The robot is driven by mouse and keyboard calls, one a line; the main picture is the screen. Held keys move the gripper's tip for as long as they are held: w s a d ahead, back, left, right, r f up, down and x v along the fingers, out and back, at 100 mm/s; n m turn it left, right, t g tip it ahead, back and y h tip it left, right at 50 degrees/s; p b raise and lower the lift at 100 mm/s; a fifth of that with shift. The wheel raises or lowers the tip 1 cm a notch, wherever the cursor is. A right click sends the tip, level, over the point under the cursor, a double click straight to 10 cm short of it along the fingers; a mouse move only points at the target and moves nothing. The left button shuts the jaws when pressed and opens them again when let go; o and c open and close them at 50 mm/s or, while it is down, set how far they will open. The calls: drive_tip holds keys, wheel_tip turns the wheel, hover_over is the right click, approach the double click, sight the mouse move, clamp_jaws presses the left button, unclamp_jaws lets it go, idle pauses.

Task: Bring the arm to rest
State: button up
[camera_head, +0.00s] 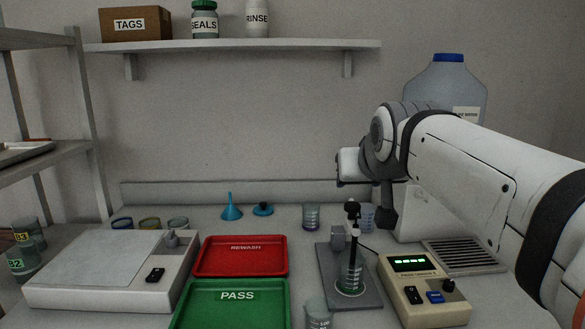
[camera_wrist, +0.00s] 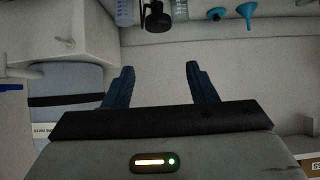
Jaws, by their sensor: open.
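My arm, white with dark joints, reaches in from the right of the head view and is bent above the back of the bench. My gripper (camera_wrist: 160,68) shows in the wrist view with two dark blue fingers spread apart and nothing between them. In the head view the hand is small and partly hidden by the wrist, and its fingers do not show clearly. It hangs above the bench, apart from the things there, near the probe stand (camera_head: 353,225) and the clear beaker (camera_head: 311,216).
The meter (camera_head: 424,290) stands below my arm, with a large blue-capped bottle (camera_head: 449,85) behind it. A red tray (camera_head: 243,257), green tray (camera_head: 231,306), balance (camera_head: 106,270) and blue funnel (camera_head: 231,210) lie left. A wall shelf (camera_head: 232,45) runs above.

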drive_tip(key=s+f+g+p, duration=0.4)
drive_tip(key=s+p, duration=0.4)
drive_tip(key=s, duration=0.1)
drive_tip(key=s+f+g+p, duration=0.4)
drive_tip(key=s+p, duration=0.5)
drive_tip(key=s, duration=0.1)
drive_tip(key=shift+d, duration=0.25)
drive_tip(key=shift+r, duration=0.1)
